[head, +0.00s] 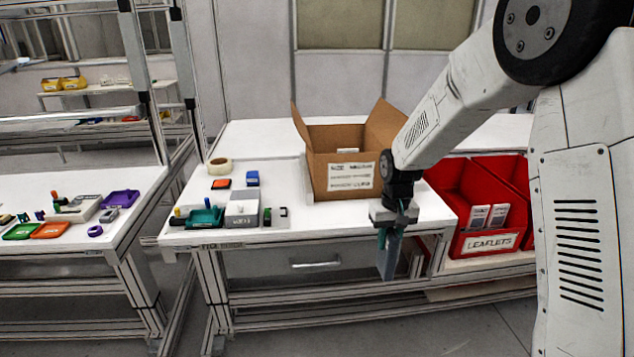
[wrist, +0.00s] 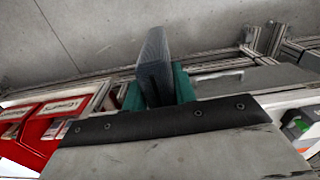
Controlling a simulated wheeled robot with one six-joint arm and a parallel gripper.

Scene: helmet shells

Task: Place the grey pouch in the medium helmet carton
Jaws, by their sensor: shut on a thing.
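My gripper (head: 392,232) is shut on the grey pouch (head: 388,257), which hangs down in front of the table's front edge. In the wrist view the pouch (wrist: 153,64) stands between the green fingers of my gripper (wrist: 157,88). An open brown carton (head: 341,178) stands on the white table, behind and to the left of my gripper. Its flaps are up and a label is on its front; I cannot read the size with certainty. A small pale thing shows inside its opening; most of the inside is hidden.
Red bins (head: 490,205), one marked LEAFLETS, are right of the carton. A grey box (head: 242,207), a green tray (head: 205,217), a tape roll (head: 220,166) and small items lie on the table's left. Another table (head: 130,205) stands further left. The tabletop just left of the carton is clear.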

